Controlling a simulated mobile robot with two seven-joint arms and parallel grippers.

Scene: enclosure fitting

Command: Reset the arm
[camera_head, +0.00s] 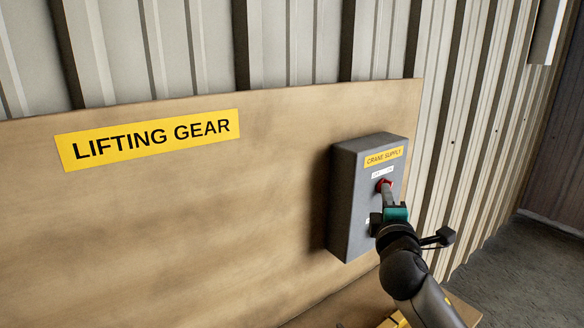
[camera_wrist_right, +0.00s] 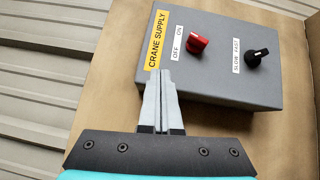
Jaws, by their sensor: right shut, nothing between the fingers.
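A grey control box (camera_head: 350,200) labelled CRANE SUPPLY is mounted on the wooden board. It also shows in the right wrist view (camera_wrist_right: 228,88), with a red knob (camera_wrist_right: 197,43) beside an OFF/ON label and a black knob (camera_wrist_right: 258,58) beside a SLOW/FAST label. The red knob (camera_head: 382,183) is partly covered by my gripper in the head view. My right gripper (camera_head: 387,190) is in front of the box, shut and empty. In the wrist view its fingertips (camera_wrist_right: 159,74) are together, apart from the red knob and near the yellow label. My left gripper is not in view.
The wooden board (camera_head: 200,220) carries a yellow LIFTING GEAR sign (camera_head: 150,139). Corrugated metal wall (camera_head: 300,45) stands behind it. A yellow item (camera_head: 394,321) shows at the bottom, partly hidden by my arm. Grey floor (camera_head: 515,265) is open at the right.

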